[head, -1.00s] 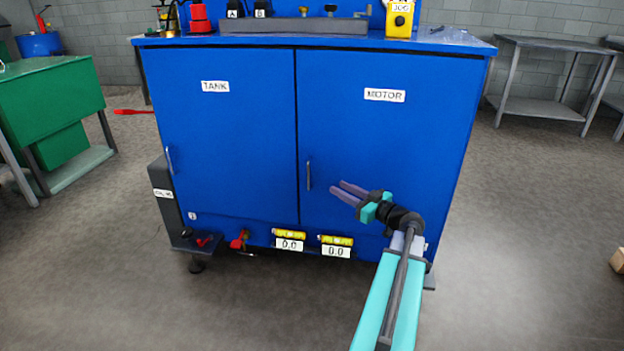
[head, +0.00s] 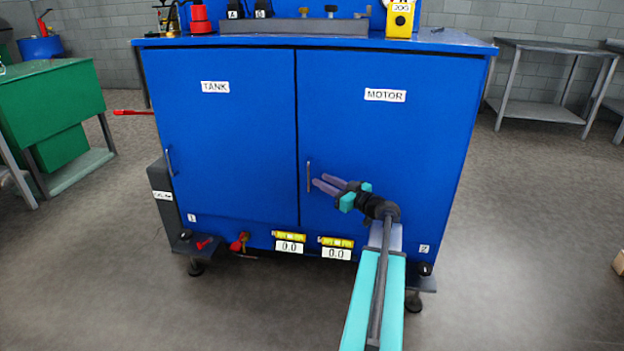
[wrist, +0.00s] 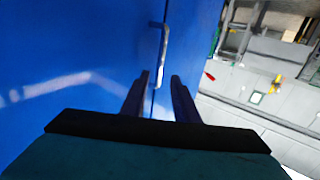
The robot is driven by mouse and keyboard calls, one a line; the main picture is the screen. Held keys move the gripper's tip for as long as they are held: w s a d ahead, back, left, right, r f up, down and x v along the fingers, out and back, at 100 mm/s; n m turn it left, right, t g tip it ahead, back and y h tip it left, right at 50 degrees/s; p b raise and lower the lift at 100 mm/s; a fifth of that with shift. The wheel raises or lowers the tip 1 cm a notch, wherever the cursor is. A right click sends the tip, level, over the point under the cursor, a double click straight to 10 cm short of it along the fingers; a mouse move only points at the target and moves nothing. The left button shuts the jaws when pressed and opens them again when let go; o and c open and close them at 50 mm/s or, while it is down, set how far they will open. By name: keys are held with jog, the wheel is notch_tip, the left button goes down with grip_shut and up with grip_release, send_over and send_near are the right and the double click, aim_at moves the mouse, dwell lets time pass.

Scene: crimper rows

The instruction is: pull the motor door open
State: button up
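The blue motor door (head: 400,130), labelled MOTOR, is the right door of the cabinet and is closed. Its upright metal handle (head: 308,176) is near the door's left edge. My gripper (head: 317,184) is just right of the handle, with its fingers pointing left towards it. In the wrist view the handle (wrist: 163,45) stands ahead of the fingertips, in line with the gap between them. I see no clear contact with the handle.
The closed tank door (head: 220,140) is to the left, with its own handle (head: 169,161). Two yellow gauges (head: 337,248) sit low on the cabinet front. A green bench (head: 50,105) stands at left and a grey table (head: 550,80) at back right. The floor in front is free.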

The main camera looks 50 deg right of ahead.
aim_at(309, 174)
jog(key=shift+w+d+b, duration=0.1)
jog(key=shift+w+b, duration=0.4)
jog(key=shift+w, duration=2.4)
grip_shut()
jog(key=shift+a, duration=0.2)
jog(key=shift+s, duration=0.1)
